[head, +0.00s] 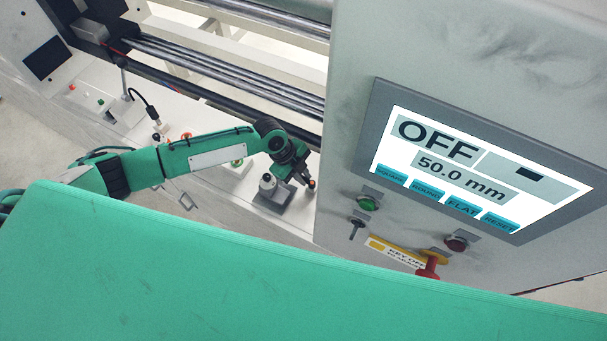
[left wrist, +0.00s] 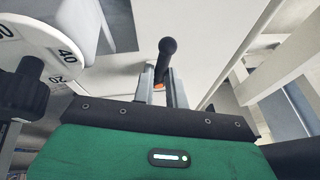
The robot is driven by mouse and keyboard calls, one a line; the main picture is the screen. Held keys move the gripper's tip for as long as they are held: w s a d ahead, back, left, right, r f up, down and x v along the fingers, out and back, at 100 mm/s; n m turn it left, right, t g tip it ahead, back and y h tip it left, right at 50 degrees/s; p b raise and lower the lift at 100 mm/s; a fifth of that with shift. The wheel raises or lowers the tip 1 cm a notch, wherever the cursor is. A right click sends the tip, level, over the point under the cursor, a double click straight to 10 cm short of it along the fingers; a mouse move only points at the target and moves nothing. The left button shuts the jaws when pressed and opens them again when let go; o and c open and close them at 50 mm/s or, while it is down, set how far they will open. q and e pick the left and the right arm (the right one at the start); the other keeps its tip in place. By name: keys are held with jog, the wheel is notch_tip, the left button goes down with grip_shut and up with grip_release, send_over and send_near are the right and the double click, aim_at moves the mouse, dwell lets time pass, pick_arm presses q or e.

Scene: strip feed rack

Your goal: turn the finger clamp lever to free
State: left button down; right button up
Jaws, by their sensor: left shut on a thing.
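The finger clamp lever, a dark rod with a rounded black knob and a bit of orange below it, stands in the left wrist view (left wrist: 167,60). My left gripper (left wrist: 160,92) is shut on its lower part, with the knob sticking out past the grey fingertips. In the head view my left gripper (head: 300,180) is at the machine, beside the left edge of the panel cabinet, with a small knob at its tips. The clamp under the lever is mostly hidden by the gripper. My right gripper is not in view.
A grey cabinet (head: 480,60) stands close right of the gripper. Its screen (head: 475,170) reads OFF and 50.0 mm. A numbered white dial (left wrist: 40,42) with a black knob is at left in the wrist view. Metal rails (head: 230,75) run behind.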

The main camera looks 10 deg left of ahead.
pick_arm(q)
jog(key=c, duration=1.4)
grip_release()
jog(key=shift+a+r, duration=0.2)
jog(key=shift+r, duration=0.05)
jog(key=b+v, duration=0.2)
jog(key=v, duration=1.1)
jog(key=shift+r, duration=0.1)
